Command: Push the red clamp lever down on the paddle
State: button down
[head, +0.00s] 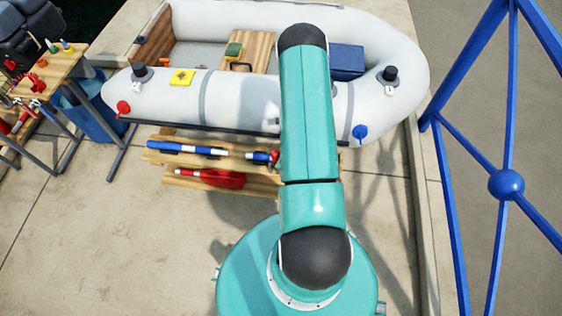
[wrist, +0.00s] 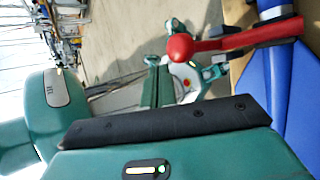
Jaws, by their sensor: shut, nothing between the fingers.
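The red clamp lever (wrist: 225,42) shows at upper right in the wrist view, with a rounded red end and a dark clamp body (wrist: 268,33). It sticks out to the left, away from the blue paddle (wrist: 287,85). In the head view the paddle (head: 205,150) lies across a wooden rack, and a bit of red lever (head: 275,158) shows beside my arm. My gripper (wrist: 168,120) fills the lower wrist view as a dark edge on a teal body. It is shut and empty, apart from the lever in the picture. My arm hides it in the head view.
A grey inflatable boat (head: 240,98) lies behind the wooden rack (head: 160,158). A red paddle (head: 212,178) lies on the rack's lower level. A workbench (head: 50,75) with tools stands at left. A blue frame (head: 470,160) stands at right. The front left floor is clear.

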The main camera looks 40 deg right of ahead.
jog(key=v, duration=1.3)
jog(key=shift+d+r, duration=0.2)
jog(key=shift+d, duration=0.15)
jog(key=w+a+r+n+h, duration=0.35)
jog(key=a+r+n, duration=0.4)
jog(key=r, duration=0.55)
jog(key=w+a+r+n+h, duration=0.2)
jog(key=w+a+r+n, duration=0.3)
jog(key=a+r, duration=0.55)
jog(key=s+a+r+n+t+h, duration=0.5)
jog(key=s+a+r+n, duration=0.9)
jog(key=a+n, duration=0.3)
jog(key=shift+r+n+t, duration=0.55)
jog(key=shift+n+t, duration=0.05)
jog(key=shift+n, duration=0.05)
